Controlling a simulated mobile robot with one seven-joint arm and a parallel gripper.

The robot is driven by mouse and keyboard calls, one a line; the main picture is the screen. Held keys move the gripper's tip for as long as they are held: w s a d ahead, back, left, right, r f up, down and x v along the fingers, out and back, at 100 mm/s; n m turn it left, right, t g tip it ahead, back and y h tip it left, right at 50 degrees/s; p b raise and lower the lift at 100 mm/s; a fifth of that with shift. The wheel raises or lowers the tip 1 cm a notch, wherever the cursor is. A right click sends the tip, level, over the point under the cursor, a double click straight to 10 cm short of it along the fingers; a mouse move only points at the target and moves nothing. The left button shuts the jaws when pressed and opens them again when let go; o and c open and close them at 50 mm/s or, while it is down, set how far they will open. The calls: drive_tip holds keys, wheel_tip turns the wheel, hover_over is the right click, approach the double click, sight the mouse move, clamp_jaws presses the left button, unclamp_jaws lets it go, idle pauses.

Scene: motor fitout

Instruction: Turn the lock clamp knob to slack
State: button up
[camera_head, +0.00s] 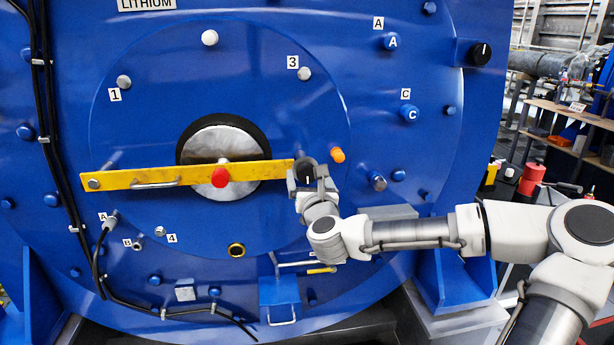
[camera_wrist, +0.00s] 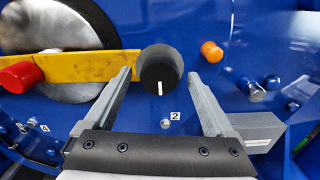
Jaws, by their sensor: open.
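The lock clamp knob is most likely the black round knob (camera_wrist: 160,72) with a white pointer line, at the right end of the yellow bar (camera_wrist: 98,66). In the wrist view its line points down. My gripper (camera_wrist: 160,84) is open, with one finger on each side of the knob and visible gaps to both. In the head view my gripper (camera_head: 314,172) is at the bar's right end and partly hides the knob (camera_head: 304,172). The bar (camera_head: 130,181) lies nearly level across the metal shaft end (camera_head: 213,146).
A red knob (camera_head: 221,175) sits mid-bar. An orange knob (camera_head: 338,155) is right of my gripper. Another black knob (camera_head: 480,53) with a white line is at the upper right. Black cables (camera_head: 56,150) run down the left. A blue bracket (camera_head: 280,293) with handles is below.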

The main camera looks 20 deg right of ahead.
drive_tip(key=c, duration=1.4)
drive_tip(key=shift+o, duration=0.2)
